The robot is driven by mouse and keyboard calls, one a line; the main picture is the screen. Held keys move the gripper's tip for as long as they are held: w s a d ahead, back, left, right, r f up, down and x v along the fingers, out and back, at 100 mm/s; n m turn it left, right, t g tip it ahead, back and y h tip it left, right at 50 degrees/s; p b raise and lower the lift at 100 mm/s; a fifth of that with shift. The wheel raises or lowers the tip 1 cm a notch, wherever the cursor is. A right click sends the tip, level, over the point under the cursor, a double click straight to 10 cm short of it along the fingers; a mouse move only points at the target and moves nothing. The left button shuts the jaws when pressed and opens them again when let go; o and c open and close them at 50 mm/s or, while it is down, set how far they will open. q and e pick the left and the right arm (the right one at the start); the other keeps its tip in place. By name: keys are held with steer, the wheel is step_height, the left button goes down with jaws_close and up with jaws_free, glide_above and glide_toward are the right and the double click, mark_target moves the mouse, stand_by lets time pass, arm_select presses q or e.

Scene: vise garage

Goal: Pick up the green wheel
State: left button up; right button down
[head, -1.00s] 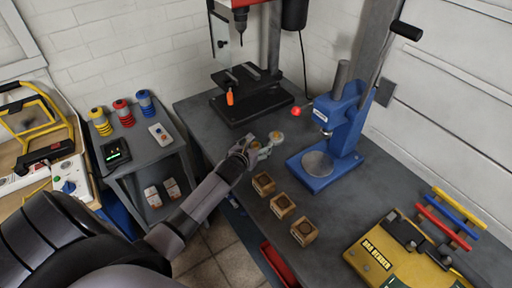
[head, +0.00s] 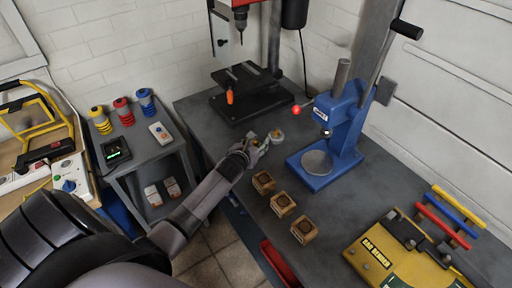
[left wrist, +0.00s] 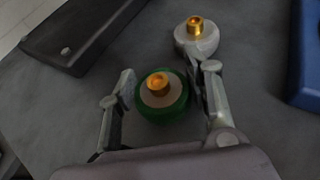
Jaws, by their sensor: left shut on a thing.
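The green wheel (left wrist: 162,97), with a pale face and a brass hub, sits between the two fingers of my left gripper (left wrist: 167,76) in the left wrist view. The gripper is shut on it, low over the grey bench. In the head view my left gripper (head: 259,143) is at the bench's near-left part and mostly hides the green wheel. A grey wheel with a brass hub (left wrist: 197,38) stands just beyond the right fingertip, very close to it; it also shows in the head view (head: 276,136). My right gripper is not in view.
A blue arbor press (head: 338,135) stands right of the wheels. A drill press base (head: 250,100) is behind them. Several wooden blocks (head: 282,204) lie in a row in front. A yellow bar bender (head: 385,250) is at the front right. Bench (head: 335,205) is clear between.

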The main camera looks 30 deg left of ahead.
arm_select(q)
steer(key=c, duration=0.3)
steer(key=shift+r, duration=0.15)
